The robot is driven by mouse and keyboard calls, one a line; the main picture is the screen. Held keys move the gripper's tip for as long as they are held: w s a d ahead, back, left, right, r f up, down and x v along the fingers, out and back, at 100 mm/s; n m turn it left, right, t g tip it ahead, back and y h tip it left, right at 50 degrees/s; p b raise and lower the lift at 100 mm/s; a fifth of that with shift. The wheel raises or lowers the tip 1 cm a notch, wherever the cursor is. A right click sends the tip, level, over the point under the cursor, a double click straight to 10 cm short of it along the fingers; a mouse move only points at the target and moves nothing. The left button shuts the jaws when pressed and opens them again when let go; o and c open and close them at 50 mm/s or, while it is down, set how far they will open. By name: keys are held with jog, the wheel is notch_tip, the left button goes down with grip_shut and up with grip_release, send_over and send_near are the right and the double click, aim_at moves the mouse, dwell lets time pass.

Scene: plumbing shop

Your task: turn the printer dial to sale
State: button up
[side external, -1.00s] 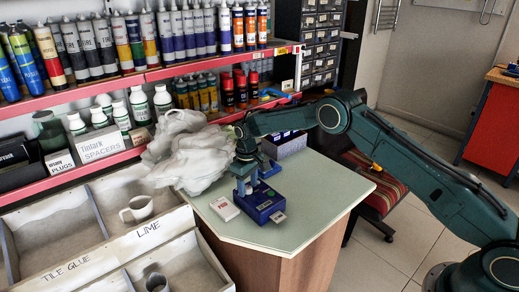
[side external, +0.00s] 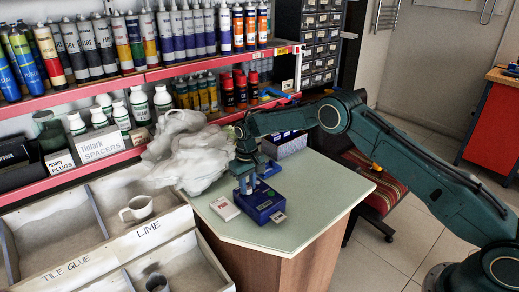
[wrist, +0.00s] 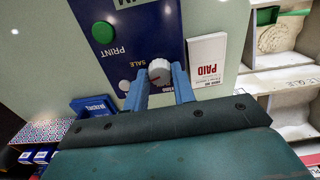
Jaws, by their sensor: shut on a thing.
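The blue printer (side external: 268,208) sits on the counter, with a paper slip at its front. In the wrist view its panel (wrist: 145,42) shows a green PRINT button (wrist: 103,32) and a white dial (wrist: 159,70) with a small reddish mark. The SALE label (wrist: 134,60) is printed beside the dial, upside down in this view. My gripper (wrist: 160,82) is shut on the dial, one finger on each side. In the side view my gripper (side external: 247,186) points down onto the printer and hides the dial. Part of the lettering near the left finger is hidden.
A PAID card box (side external: 224,208) lies left of the printer; it also shows in the wrist view (wrist: 206,60). A crumpled plastic bag (side external: 185,155) is close behind my gripper. A patterned box (side external: 284,144) stands behind. The counter (side external: 325,195) is clear at right.

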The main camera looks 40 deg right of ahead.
aim_at(248, 187)
jog(key=m, duration=0.8)
jog(key=shift+m, duration=0.3)
dwell(0.3)
jog(key=o, duration=1)
jog(key=shift+r, duration=0.1)
notch_tip(248, 187, up, 14)
